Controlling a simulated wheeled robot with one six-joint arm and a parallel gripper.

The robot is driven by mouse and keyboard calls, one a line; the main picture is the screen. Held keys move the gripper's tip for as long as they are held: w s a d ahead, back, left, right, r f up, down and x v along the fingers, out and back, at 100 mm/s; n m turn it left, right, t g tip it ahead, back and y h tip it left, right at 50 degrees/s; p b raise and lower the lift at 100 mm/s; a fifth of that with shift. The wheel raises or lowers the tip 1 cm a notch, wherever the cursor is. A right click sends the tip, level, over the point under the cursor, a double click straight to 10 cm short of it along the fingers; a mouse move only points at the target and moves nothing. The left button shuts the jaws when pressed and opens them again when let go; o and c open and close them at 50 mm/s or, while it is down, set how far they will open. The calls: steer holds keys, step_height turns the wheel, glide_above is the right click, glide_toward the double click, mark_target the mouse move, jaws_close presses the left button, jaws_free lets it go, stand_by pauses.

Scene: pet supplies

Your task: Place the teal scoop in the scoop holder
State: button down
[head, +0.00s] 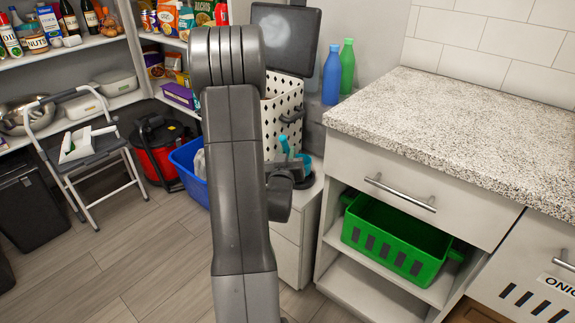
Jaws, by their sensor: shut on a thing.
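My gripper (284,180) is mostly hidden behind my own arm, over the low white cabinet between the shelving and the counter. It is shut on the teal scoop (285,146), whose thin handle sticks up above it, slightly tilted. A teal curved piece (305,164) shows just right of the handle; I cannot tell whether it is part of the scoop or of a holder. I cannot make out the scoop holder clearly. The fingertips are hidden.
A white perforated basket (283,112) stands behind the gripper. Blue (332,75) and green (347,66) bottles stand right of it. A blue bin (187,168) is at the left. A speckled counter (460,120) rises at the right, with a green basket (398,240) below.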

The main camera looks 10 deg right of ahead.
step_height(320, 180, down, 3)
steer(key=shift+b, duration=0.3)
steer(key=c, duration=1.3)
jaws_free()
steer(key=shift+c, duration=0.2)
steer(key=v, duration=1.2)
steer(key=shift+b, duration=0.4)
steer(key=shift+w, duration=0.1)
